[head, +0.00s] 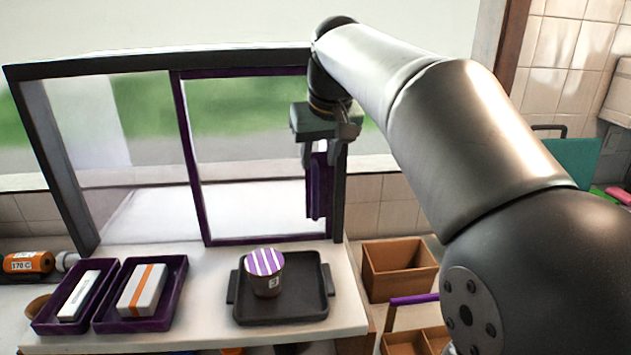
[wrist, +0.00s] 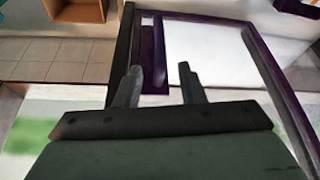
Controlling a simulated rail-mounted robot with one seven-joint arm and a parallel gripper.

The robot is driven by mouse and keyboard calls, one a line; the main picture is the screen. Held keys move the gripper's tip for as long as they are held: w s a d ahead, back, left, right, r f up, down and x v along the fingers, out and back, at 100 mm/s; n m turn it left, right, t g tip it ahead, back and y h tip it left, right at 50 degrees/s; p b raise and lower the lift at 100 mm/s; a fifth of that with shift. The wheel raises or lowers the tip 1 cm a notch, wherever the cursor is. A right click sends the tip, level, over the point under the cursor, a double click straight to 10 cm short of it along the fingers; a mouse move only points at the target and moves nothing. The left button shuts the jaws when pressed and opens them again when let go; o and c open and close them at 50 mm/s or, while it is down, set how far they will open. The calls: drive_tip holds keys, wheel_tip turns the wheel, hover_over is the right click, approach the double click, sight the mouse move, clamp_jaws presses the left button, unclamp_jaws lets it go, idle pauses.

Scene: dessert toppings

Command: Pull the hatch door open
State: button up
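The hatch is a dark frame with a purple-edged glass door (head: 188,165) on its right side. It also shows in the wrist view (wrist: 262,62). A purple upright handle (head: 319,190) is on the door's right edge; in the wrist view the handle (wrist: 153,55) shows just past my fingers, nearer the left one. My gripper (head: 322,160) is at the handle's upper part, fingers pointing down in the head view. In the wrist view its two fingers (wrist: 160,80) stand apart with a gap. I cannot tell whether either finger touches the handle. The door covers the right part of the frame.
A counter (head: 210,270) below holds a dark tray (head: 295,313) with a purple-striped cup (head: 265,272), and two purple trays with white boxes (head: 85,295) (head: 142,290). An orange bottle (head: 30,262) lies at left. Wooden bins (head: 397,272) stand at right.

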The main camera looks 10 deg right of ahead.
sight(316, 174)
drive_tip(key=x, duration=0.7)
drive_tip(key=shift+f, duration=0.2)
clamp_jaws()
